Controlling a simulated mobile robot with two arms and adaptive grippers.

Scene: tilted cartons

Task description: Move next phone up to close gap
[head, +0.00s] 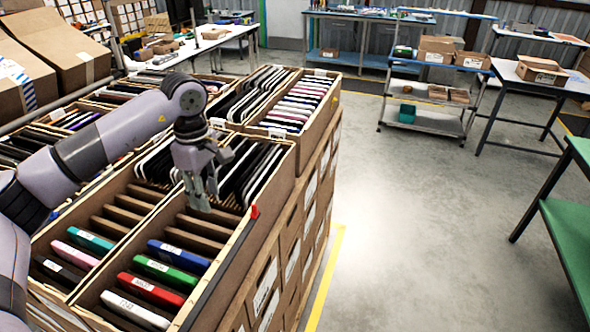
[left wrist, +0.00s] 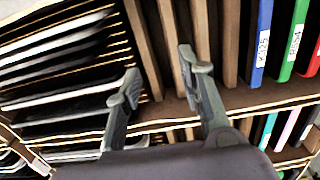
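The near right carton (head: 258,228) holds a row of dark phones (head: 262,160) at its far end. Blue (head: 178,256), green (head: 166,275), red (head: 150,290) and white (head: 137,310) phones lean at its near end. Between the groups is a gap of bare brown dividers (head: 203,232). My left gripper (head: 201,194) is over this gap, close to the dark phones. In the left wrist view my gripper (left wrist: 158,78) is open, with dividers between its fingers and no phone. The blue (left wrist: 261,42) and green (left wrist: 293,40) phones are right of it, dark phones (left wrist: 55,95) left.
The neighbouring carton to the left holds teal (head: 90,240) and pink (head: 85,234) phones beside more empty dividers. A small red piece (head: 254,211) sits on the right carton's rim. Open floor (head: 400,220) lies to the right, with a green-topped table (head: 572,235) beyond.

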